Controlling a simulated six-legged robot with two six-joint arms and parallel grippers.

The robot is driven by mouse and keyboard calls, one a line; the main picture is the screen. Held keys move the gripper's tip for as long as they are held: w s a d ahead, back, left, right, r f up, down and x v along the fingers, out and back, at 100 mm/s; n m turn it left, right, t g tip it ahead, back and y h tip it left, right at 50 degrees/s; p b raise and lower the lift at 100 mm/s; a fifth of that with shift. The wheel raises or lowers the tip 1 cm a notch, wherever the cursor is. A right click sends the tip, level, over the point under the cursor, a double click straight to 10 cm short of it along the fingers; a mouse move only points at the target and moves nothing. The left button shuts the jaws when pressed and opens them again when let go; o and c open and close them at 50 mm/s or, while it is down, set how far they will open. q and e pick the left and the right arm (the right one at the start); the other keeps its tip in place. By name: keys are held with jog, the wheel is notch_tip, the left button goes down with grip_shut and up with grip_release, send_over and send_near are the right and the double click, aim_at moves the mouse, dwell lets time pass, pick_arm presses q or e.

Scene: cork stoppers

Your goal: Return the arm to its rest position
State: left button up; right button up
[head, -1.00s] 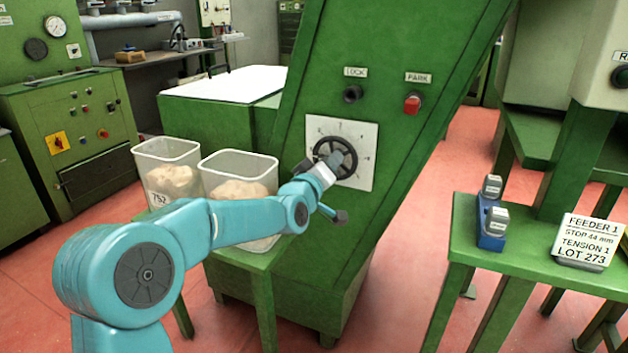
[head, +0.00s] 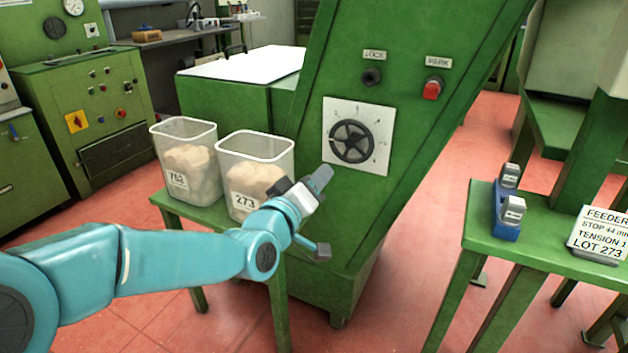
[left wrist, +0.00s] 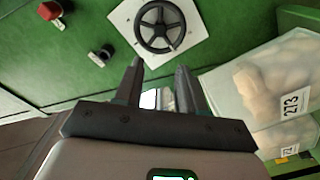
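My left arm comes in from the left in the head view. Its gripper (head: 319,178) is in front of the green machine, below and left of the black handwheel (head: 352,142), apart from it and empty. In the left wrist view the two fingers (left wrist: 160,85) stand apart with a gap between them. The handwheel (left wrist: 160,25) on its white plate shows beyond the fingertips. My right gripper is not in view.
Two clear bins, 752 (head: 188,160) and 273 (head: 254,172), stand on a green stand close behind my left forearm. A black LOCK knob (head: 372,77) and red PARK button (head: 432,88) are above the wheel. A blue holder (head: 506,217) stands on the right table.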

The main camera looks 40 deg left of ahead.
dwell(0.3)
pick_arm(q)
jog(key=d+f+m+g+h, duration=0.15)
jog(key=d+f, duration=0.25)
jog(key=f, duration=0.6)
jog(key=w+d+f+g+h, duration=0.1)
jog(key=d+f+g+h, duration=0.2)
jog(key=f, duration=0.7)
jog(key=d+f+m+g+h, duration=0.1)
jog(key=d+f+g, duration=0.2)
jog(key=d+f, duration=0.5)
jog(key=s+d+f+m+g+h, duration=0.1)
jog(key=s+d+f+m+g, duration=0.3)
jog(key=s+f, duration=0.65)
jog(key=s+d+f+m+g+h, duration=0.25)
jog(key=s+d+f+g, duration=0.3)
jog(key=s+f, duration=0.5)
notch_tip(320, 180, up, 30)
jog(key=y+p, duration=0.1)
jog(key=p, duration=2.8)
jog(key=shift+s+d+m+p, duration=0.15)
jog(key=shift+s+m+p, duration=0.15)
jog(key=shift+s+p, duration=0.1)
